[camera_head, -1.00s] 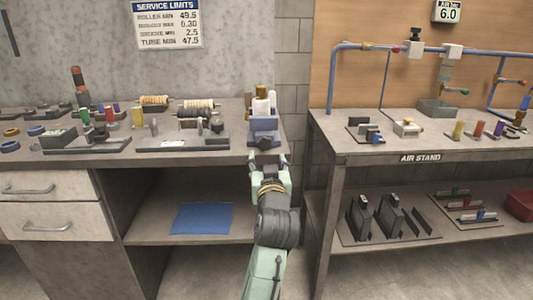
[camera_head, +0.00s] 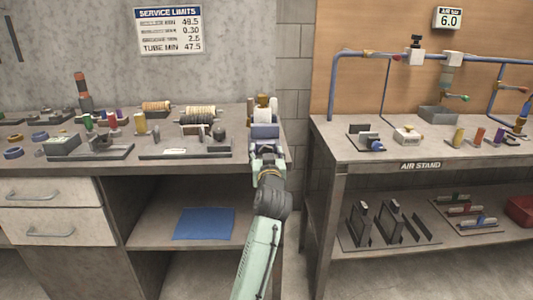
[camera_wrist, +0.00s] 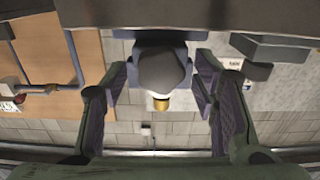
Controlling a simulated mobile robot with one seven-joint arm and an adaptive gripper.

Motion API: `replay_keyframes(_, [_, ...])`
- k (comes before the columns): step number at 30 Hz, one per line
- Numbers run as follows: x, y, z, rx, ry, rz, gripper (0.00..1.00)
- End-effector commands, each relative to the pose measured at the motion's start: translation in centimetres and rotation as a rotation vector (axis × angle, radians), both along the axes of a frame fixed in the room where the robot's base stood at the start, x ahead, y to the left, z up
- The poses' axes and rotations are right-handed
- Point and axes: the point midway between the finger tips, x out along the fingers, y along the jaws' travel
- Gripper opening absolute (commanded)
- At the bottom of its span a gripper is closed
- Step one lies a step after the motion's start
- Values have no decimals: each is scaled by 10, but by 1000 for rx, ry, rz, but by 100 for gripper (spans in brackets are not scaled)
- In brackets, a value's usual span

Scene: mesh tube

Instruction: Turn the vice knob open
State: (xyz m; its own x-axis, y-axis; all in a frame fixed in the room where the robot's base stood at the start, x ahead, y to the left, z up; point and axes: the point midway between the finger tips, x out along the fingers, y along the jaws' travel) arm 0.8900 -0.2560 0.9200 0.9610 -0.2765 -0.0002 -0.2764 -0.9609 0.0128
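The vice (camera_head: 265,131) is a blue-grey block at the right front corner of the left bench, with a white piece held on top. Its dark knob faces me; in the head view my gripper hides it. In the wrist view a rounded grey knob (camera_wrist: 161,68) sits in front of the blue vice body, with a gold piece beyond it. My gripper (camera_head: 267,160) is at the bench's front edge, right at the vice. In the wrist view my gripper (camera_wrist: 160,92) is open, one finger on each side of the knob, with visible gaps; I see no contact.
The left bench (camera_head: 215,165) carries spools, small trays and coloured parts left of the vice. A gap separates it from the air stand (camera_head: 395,160) on the right. A blue mat (camera_head: 204,224) lies on the lower shelf.

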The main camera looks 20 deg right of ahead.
Motion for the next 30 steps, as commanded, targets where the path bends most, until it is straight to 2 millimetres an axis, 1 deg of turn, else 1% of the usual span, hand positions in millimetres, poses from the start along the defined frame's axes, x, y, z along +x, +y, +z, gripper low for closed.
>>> replay_keyframes(1, [0,0,0,0,0,0,50])
replay_keyframes(2, [0,0,0,0,0,0,48])
replay_keyframes(21, [0,0,0,0,0,0,6])
replay_keyframes(26, [-1,-1,0,-48,14,-3,6])
replay_keyframes(30, [-1,-2,-1,-200,57,-4,6])
